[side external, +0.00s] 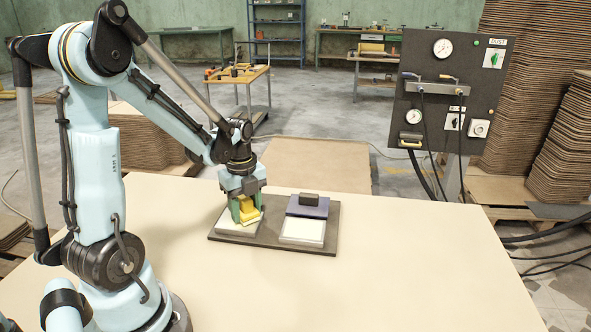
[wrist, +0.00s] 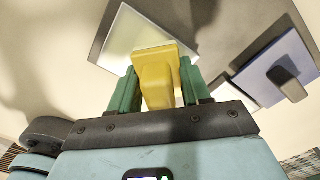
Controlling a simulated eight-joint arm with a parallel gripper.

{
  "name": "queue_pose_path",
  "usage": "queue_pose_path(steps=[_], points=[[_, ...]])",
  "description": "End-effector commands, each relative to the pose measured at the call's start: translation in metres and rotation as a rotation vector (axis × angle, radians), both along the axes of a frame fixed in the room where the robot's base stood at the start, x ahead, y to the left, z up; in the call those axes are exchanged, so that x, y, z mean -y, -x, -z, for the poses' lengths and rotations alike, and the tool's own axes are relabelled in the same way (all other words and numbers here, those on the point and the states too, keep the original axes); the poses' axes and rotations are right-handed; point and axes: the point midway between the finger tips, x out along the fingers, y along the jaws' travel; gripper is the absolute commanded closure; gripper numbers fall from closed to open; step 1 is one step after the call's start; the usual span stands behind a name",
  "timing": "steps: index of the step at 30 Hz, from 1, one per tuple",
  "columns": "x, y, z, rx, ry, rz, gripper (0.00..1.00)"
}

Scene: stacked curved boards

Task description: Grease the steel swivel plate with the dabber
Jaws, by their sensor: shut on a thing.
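My gripper (side external: 246,204) has green fingers closed around the yellow dabber (side external: 248,214), which also shows in the wrist view (wrist: 158,80). The dabber is over a pale square plate (side external: 229,227) at the left end of a dark base board (side external: 262,243). This plate shows behind the dabber in the wrist view (wrist: 125,38). I cannot tell whether the dabber's face touches it. Neither pale plate is clearly marked as the steel swivel plate.
On the board's right half is a second pale plate (side external: 302,232), with a dark blue slab (side external: 307,209) bearing a black handle (side external: 309,198) over its far part. The cream tabletop (side external: 400,270) is clear around the board. A gauge panel (side external: 447,105) stands behind right.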

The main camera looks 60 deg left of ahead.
Motion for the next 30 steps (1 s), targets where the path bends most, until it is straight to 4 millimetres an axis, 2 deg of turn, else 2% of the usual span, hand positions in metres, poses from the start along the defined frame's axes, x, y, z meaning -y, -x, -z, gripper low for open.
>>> queue_pose_path(steps=[4, 7, 12, 16, 22, 25, 30], points=[[-0.011, 0.009, 0.007, 0.0, 0.0, -0.003, 0.91], [-0.017, 0.017, 0.0, 0.0, 0.0, -0.003, 0.91], [-0.028, 0.027, 0.006, 0.0, 0.0, -0.003, 0.91], [-0.035, 0.036, -0.002, 0.0, 0.0, -0.004, 0.91], [-0.049, 0.048, 0.005, 0.0, 0.0, -0.003, 0.91], [-0.047, 0.047, -0.012, 0.001, -0.001, 0.001, 0.91], [-0.046, 0.047, -0.027, 0.0, 0.0, 0.001, 0.91]])
